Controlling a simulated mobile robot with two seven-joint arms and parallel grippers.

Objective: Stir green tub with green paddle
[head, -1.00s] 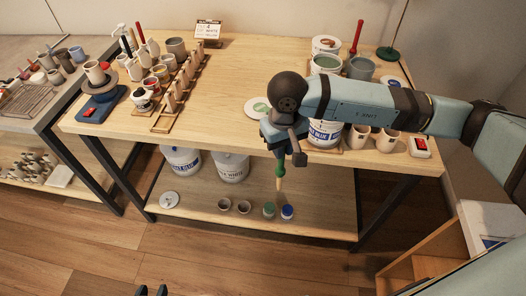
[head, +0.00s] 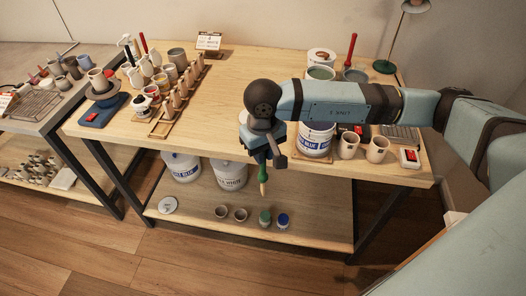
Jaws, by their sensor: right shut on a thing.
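The green paddle (head: 262,174) has a green upper part and a pale tan tip. It hangs tip down, nearly upright, below my right gripper (head: 262,154), which is shut on it in front of the table's front edge. A tub with green contents (head: 320,73) stands at the right of the tabletop, behind my right arm. A white wall with a blue label (head: 316,143) shows below the arm; I cannot tell for sure that it is the same tub. The paddle is apart from it, to its left and lower. My left gripper is not in view.
A grey tub (head: 355,76) with a red-handled tool (head: 350,48) stands right of the green contents. Cups (head: 377,149) and a red-buttoned device (head: 409,157) are near the right front edge. Jars and a rack (head: 178,98) fill the left. The table middle (head: 240,85) is clear.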

